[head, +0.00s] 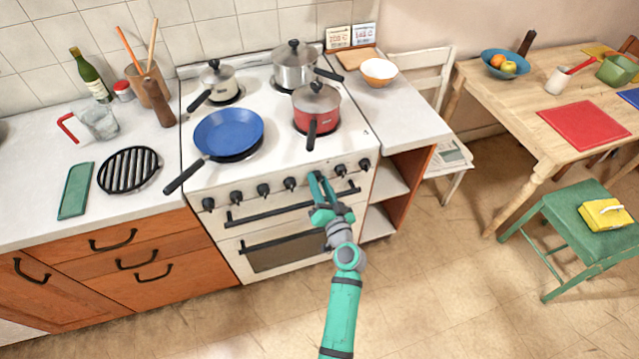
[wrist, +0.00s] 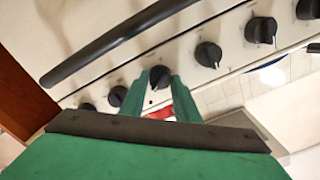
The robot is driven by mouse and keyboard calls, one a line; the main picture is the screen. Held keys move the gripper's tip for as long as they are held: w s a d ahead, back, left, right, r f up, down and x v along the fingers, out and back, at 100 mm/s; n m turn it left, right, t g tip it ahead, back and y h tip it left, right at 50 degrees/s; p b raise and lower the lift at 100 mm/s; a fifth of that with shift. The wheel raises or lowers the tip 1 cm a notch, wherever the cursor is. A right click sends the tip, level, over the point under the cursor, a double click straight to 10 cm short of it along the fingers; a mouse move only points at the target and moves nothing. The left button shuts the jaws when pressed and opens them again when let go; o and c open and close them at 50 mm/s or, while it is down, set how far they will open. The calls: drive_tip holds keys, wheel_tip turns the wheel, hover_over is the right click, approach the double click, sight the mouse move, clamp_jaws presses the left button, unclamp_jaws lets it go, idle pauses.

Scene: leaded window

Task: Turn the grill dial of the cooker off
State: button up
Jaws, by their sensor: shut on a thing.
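The white cooker (head: 300,172) has a row of several black dials along its front panel. My gripper (head: 319,187) is at the panel, right of the row's middle. In the wrist view its green fingertips (wrist: 162,84) stand on either side of one black dial (wrist: 159,76), shut on it. In the head view the fingers mostly hide this dial. Two dials lie to its right in the head view. A small pale mark shows on the held dial's lower edge in the wrist view. I cannot read any label that tells which dial is the grill's.
Black oven handles (head: 290,207) run just below the dials. A red pot (head: 316,107), a blue pan (head: 228,132) and other pots stand on the hob; the pan's handle (head: 184,177) sticks out over the front edge. The floor before the cooker is clear.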

drive_tip(key=n, duration=0.6)
drive_tip(key=shift+a+f, duration=0.1)
drive_tip(key=n, duration=0.6)
drive_tip(key=shift+s+n, duration=0.1)
drive_tip(key=shift+n, duration=0.3)
drive_tip(key=o, duration=1)
drive_tip(key=shift+o, duration=0.2)
drive_tip(key=v, duration=1)
drive_tip(key=shift+s, duration=0.4)
